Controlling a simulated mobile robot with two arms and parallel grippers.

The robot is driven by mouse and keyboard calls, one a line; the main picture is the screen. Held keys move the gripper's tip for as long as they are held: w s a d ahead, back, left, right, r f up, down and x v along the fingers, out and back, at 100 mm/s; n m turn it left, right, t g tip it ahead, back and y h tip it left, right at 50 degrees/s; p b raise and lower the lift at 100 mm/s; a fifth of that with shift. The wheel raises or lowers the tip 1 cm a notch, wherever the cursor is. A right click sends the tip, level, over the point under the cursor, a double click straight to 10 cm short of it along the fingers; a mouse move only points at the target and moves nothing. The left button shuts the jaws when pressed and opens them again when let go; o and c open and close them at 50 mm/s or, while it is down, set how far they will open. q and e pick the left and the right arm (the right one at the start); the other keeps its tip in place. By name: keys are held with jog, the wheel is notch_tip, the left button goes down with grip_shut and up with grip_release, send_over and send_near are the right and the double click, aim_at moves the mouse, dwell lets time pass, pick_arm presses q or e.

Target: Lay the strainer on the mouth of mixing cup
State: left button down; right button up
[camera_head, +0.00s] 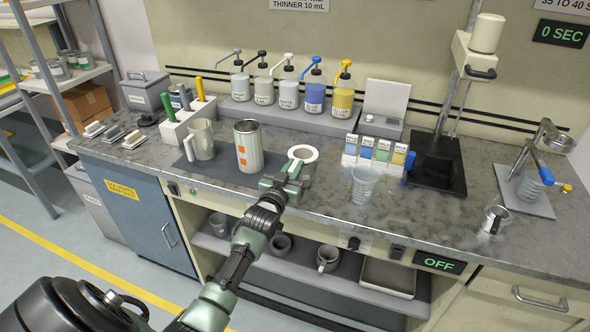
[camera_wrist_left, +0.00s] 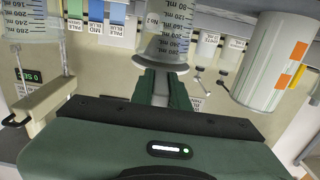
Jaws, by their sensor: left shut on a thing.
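My left gripper (camera_head: 287,181) is above the front of the bench, shut on the strainer, which shows as a white ring (camera_head: 303,153) just beyond the fingers. In the left wrist view, which is upside down, the fingers (camera_wrist_left: 162,88) reach the strainer's pale flared rim (camera_wrist_left: 165,66). A clear graduated cup (camera_wrist_left: 167,20) is in line with the strainer there; I cannot tell whether they touch. Another clear graduated cup (camera_head: 364,185) stands upright to the right of the gripper. It also shows at the left wrist view's upper left (camera_wrist_left: 35,22). My right gripper is not in view.
A silver can with orange squares (camera_head: 249,146) and a clear pitcher (camera_head: 201,140) stand left of the gripper. Several pump bottles (camera_head: 289,94) line the back. Bare bench (camera_head: 430,215) lies at the front right.

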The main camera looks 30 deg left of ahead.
pick_arm(q)
notch_tip(320, 180, up, 19)
jog(key=b, duration=0.1)
jog(key=shift+b, duration=0.35)
jog(key=c, duration=2)
grip_release()
jog(key=shift+c, duration=0.2)
grip_shut()
jog(key=shift+d, duration=0.1)
